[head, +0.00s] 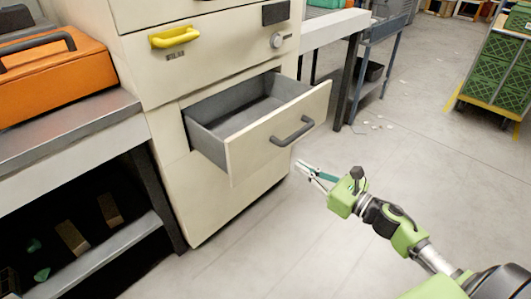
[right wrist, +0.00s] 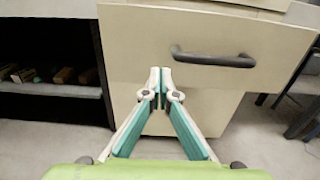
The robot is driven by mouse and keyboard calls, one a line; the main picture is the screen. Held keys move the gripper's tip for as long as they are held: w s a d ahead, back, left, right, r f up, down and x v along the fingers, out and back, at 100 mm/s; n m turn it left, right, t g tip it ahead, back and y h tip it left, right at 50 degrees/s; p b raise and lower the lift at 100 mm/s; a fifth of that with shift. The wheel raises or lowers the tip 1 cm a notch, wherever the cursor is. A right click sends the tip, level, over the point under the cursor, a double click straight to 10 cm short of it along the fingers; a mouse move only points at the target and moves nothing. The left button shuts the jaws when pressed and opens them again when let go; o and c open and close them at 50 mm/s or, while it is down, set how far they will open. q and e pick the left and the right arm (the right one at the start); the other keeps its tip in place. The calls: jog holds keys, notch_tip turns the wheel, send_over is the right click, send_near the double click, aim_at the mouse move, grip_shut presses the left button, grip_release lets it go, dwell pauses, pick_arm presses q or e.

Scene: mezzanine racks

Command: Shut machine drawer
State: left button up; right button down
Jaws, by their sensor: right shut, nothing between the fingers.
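The machine drawer (head: 278,130) is pulled out of the beige cabinet (head: 218,205), and its grey inside looks empty. Its dark handle (head: 293,131) is on the front panel. My right gripper (head: 300,168) is just in front of the drawer and a little below the handle. In the right wrist view, my right gripper's fingertips (right wrist: 160,72) are together with nothing between them. The drawer front (right wrist: 225,85) is ahead there, with the handle (right wrist: 213,58) up and to the right of the fingertips. I cannot tell whether they touch the panel. My left gripper is out of view.
An orange case (head: 50,85) sits on a metal bench (head: 70,130) at the left. A yellow handle (head: 175,37) is on the closed drawer above. Another bench (head: 330,28) stands behind right, and green crates (head: 500,65) at far right. The floor at right is mostly clear.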

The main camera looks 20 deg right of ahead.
aim_at(264, 144)
jog(key=x, duration=1.2)
jog(key=shift+d, duration=0.1)
jog(key=shift+w, duration=0.15)
